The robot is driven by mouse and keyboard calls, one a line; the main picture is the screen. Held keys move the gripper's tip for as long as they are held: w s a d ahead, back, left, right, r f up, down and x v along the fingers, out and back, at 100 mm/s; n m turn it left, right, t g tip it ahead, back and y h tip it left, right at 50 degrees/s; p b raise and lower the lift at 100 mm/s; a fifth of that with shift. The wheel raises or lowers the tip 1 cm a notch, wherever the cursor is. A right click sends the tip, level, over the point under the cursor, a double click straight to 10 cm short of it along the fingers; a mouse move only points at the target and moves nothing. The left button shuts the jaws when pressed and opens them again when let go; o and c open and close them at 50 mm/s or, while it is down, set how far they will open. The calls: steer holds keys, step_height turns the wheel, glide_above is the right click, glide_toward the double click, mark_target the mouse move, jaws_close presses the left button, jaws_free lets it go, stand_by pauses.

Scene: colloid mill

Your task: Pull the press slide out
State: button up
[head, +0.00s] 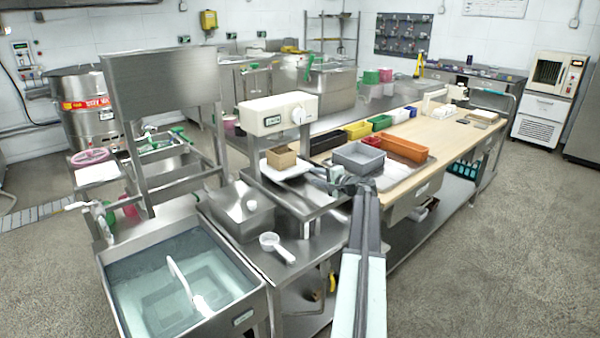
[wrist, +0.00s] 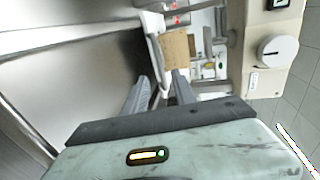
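The press has a cream head with a round white dial (head: 278,113); its head also shows at the upper right of the wrist view (wrist: 268,65). Under it, a pale flat plate (head: 291,172), which looks like the slide, carries a brown block (head: 281,157). The block also shows in the wrist view (wrist: 178,47). My gripper (head: 336,176) is at the plate's right side in the head view. In the wrist view my gripper (wrist: 163,78) has its fingers apart, with a thin pale bar (wrist: 157,58) between or beyond them. I cannot tell whether they touch it.
A grey bin (head: 358,157) stands just behind my gripper on the wooden bench (head: 452,137), with an orange bin (head: 404,148) beside it. A steel box (head: 240,207) and white scoop (head: 275,247) are at the front left. The floor at right is clear.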

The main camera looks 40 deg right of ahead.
mark_target(303, 172)
steer(key=shift+w+a, duration=0.15)
steer(key=shift+w, duration=0.25)
steer(key=b+x, duration=0.1)
steer(key=x, duration=0.6)
steer(key=shift+w+f+b, duration=0.1)
steer(key=shift+w+b, duration=0.1)
steer(key=shift+b, duration=0.15)
steer(key=shift+c, duration=0.2)
jaws_close()
steer(key=shift+s, duration=0.1)
stand_by(0.4)
